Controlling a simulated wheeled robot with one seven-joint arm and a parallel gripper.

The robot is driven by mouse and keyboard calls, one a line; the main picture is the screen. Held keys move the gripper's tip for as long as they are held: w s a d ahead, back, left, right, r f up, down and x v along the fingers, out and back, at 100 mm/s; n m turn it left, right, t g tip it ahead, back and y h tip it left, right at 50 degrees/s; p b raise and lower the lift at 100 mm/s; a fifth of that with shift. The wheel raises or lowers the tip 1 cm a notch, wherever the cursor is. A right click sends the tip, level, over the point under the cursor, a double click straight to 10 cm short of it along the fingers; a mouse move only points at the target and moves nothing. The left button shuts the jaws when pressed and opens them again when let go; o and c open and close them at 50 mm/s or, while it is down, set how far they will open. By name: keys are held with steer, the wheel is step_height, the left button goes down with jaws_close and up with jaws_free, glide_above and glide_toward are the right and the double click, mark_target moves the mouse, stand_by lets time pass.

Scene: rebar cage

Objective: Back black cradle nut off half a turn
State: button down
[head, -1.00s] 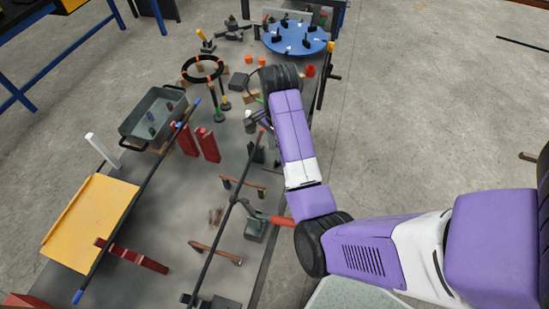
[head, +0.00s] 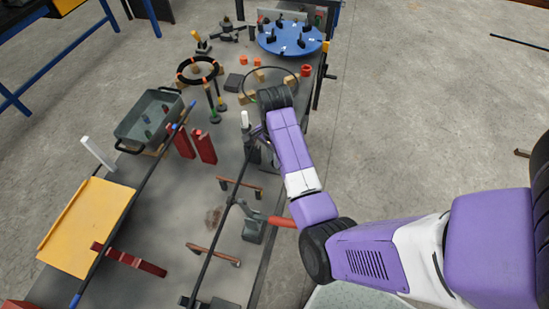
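A long dark rod (head: 215,232) runs along the bench. Its far end reaches a dark upright block (head: 252,150), which looks like a cradle. A pale-topped post (head: 245,120) stands beside that block. The black nut is too small or too hidden to make out. My gripper (head: 261,135) is beside the far end of the rod, close to the block and post. It is mostly hidden by my wrist, so its fingers and any contact cannot be seen.
A grey clamp (head: 254,228) with a red handle (head: 281,222) sits by the rod. Copper-coloured bars (head: 240,185) lie near it. A grey tray (head: 148,122), a yellow board (head: 85,228), a black ring (head: 200,70) and a blue turntable (head: 290,38) stand on the bench.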

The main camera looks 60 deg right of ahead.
steer(key=shift+r+n+p, duration=0.1)
steer(key=shift+n+p, duration=0.2)
steer(key=shift+p, duration=0.1)
